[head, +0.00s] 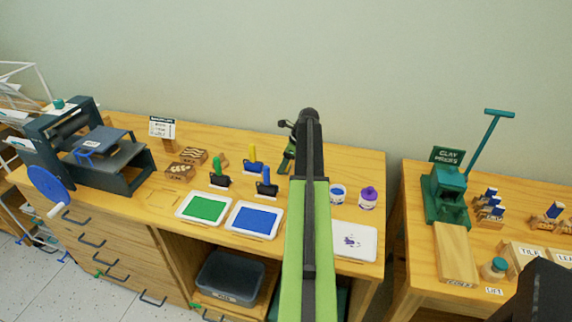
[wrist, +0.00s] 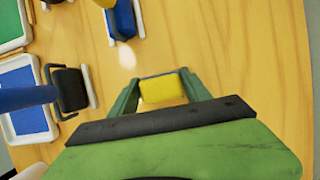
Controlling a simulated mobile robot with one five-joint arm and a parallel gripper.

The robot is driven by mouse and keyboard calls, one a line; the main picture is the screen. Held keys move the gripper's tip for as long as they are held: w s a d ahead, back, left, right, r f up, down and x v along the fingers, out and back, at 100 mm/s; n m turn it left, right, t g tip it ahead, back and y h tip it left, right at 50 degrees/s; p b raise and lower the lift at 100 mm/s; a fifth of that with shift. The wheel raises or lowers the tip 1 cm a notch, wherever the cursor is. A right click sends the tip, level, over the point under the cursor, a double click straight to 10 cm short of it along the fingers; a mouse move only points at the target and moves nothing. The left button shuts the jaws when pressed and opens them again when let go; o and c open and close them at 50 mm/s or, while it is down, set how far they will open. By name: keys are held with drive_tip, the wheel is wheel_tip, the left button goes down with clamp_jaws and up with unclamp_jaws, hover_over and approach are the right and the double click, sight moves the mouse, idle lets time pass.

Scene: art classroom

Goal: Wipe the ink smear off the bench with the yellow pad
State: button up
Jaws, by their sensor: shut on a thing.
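My gripper (wrist: 161,90) is shut on the yellow pad (wrist: 162,88), which sits between its two green fingers in the wrist view. In the head view my gripper (head: 287,150) is over the back half of the wooden bench (head: 120,128), partly behind my arm. The pad cannot be made out there. Whether the pad touches the bench is hard to tell. A white slab (head: 368,236) with purple marks (head: 350,240) lies at the bench's front right, right of my arm. No other smear shows; my arm hides a strip of bench.
Ink rollers, among them a blue-handled one (head: 266,184), stand left of my gripper. A green tray (head: 203,207) and a blue tray (head: 254,219) lie in front of them. A press (head: 80,145) fills the left end.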

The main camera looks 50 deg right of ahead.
sight(290, 169)
drive_tip(key=shift+s, duration=0.1)
drive_tip(key=shift+s+d, duration=0.35)
drive_tip(key=shift+s, duration=0.45)
drive_tip(key=shift+s+d, duration=0.3)
drive_tip(key=shift+s, duration=0.45)
drive_tip(key=shift+s+d+f, duration=0.1)
drive_tip(key=shift+s+d, duration=0.25)
drive_tip(key=shift+s, duration=0.5)
drive_tip(key=shift+s+d, duration=0.3)
drive_tip(key=shift+s, duration=0.5)
wheel_tip(290, 169, up, 6)
drive_tip(key=p, duration=0.6)
drive_tip(key=shift+w, duration=0.1)
wheel_tip(290, 169, up, 3)
drive_tip(key=p, duration=0.3)
